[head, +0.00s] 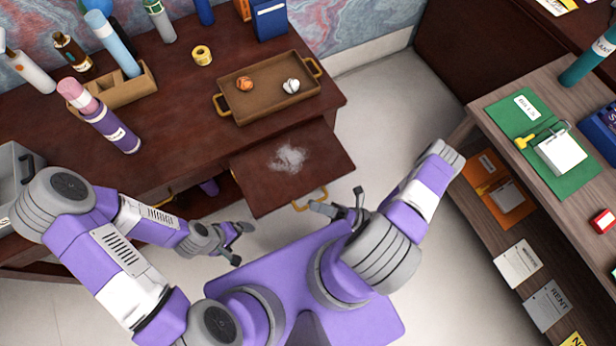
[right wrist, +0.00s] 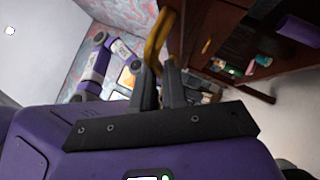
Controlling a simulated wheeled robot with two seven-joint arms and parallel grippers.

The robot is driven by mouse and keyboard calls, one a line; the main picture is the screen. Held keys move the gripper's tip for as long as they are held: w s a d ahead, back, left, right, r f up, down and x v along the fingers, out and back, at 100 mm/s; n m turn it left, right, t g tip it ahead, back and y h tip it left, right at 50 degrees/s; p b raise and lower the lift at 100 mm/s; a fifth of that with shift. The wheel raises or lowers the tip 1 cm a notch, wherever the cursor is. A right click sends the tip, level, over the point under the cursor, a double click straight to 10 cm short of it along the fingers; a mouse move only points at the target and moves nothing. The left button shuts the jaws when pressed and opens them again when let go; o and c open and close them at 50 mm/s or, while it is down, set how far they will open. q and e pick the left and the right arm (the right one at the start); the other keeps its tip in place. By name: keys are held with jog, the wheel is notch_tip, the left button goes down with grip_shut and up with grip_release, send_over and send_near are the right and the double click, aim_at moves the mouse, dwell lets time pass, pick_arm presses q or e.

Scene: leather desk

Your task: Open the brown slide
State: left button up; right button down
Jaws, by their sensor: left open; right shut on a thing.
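The brown slide (head: 325,160) is a flat reddish-brown board. It sticks well out of the dark wooden desk's front and has a pale dusty patch on top. Its brass handle (head: 311,198) is on the front edge; the handle also shows in the right wrist view (right wrist: 157,38). My right gripper (head: 338,206) is shut on this handle, and in the right wrist view its two dark fingers (right wrist: 160,82) close around the handle's end. My left gripper (head: 241,243) is open and empty, in front of the desk to the left of the slide.
On the desk (head: 170,110) stand a brown tray (head: 245,112) with two small balls, a yellow tape roll (head: 201,55) and several bottles. A shelf unit (head: 480,110) with a green clipboard (head: 570,175) is at the right. Pale floor (head: 395,110) lies between.

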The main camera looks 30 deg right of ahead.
jog(key=shift+s, duration=1.1)
jog(key=c, duration=1.2)
grip_release()
jog(key=shift+o, duration=0.2)
jog(key=shift+d, duration=0.15)
jog(key=b+v, duration=0.1)
jog(key=v, duration=0.6)
jog(key=shift+s, duration=0.15)
jog(key=shift+s+d+f, duration=0.1)
jog(key=shift+d, duration=0.05)
